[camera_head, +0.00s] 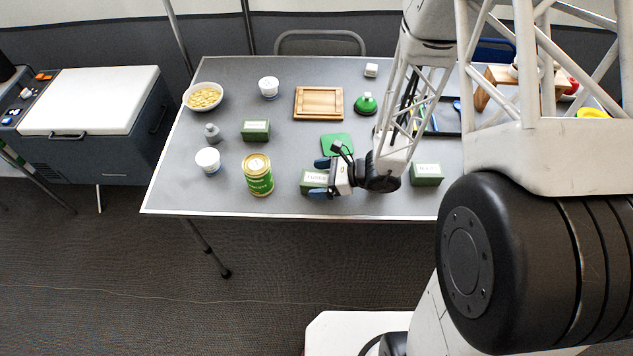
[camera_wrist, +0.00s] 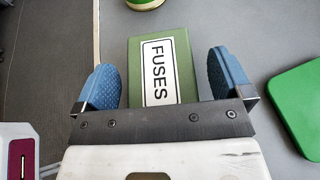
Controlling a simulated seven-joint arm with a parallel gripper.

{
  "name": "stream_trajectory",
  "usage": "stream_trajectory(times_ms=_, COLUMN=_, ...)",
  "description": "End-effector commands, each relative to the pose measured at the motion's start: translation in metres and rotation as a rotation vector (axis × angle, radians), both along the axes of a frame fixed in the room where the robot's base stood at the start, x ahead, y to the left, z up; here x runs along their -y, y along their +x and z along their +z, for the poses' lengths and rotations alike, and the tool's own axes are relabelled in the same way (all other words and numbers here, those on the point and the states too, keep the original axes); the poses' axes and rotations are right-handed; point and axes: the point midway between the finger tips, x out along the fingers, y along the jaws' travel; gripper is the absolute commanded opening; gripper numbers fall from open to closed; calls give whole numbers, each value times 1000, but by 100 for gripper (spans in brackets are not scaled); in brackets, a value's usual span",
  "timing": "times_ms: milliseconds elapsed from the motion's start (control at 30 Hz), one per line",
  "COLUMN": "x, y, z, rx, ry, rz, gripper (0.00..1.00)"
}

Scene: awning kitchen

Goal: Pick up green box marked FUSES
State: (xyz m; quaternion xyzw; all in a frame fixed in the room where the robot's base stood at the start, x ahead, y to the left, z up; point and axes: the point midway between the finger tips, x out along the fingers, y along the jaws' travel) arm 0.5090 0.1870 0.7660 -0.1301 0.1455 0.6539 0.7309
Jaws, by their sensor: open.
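The green box marked FUSES (camera_head: 311,180) lies on the grey table near its front edge, with a white label on top. In the wrist view the FUSES box (camera_wrist: 184,62) sits between the two blue fingers of my gripper (camera_wrist: 164,80), with a gap on each side. My gripper (camera_head: 320,178) is open in the head view, and its fingers are on either side of the box. The box's near end is hidden by the gripper body in the wrist view.
A green and gold can (camera_head: 258,178) stands left of the box. A green mat (camera_head: 337,145) lies just behind. Other green boxes stand behind left (camera_head: 255,131) and to the right (camera_head: 426,174). A white cup (camera_head: 208,161) is farther left.

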Motion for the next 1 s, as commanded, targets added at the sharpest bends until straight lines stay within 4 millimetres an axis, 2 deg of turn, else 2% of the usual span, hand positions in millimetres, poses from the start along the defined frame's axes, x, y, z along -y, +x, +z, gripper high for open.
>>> stream_trajectory(times_ms=233, x=0, y=0, z=0, rx=0, ry=0, rz=0, gripper=95)
stream_trajectory(times_ms=600, x=0, y=0, z=0, rx=0, ry=0, rz=0, gripper=40)
stream_trajectory(times_ms=1000, x=0, y=0, z=3, rx=1, ry=0, rz=0, gripper=40)
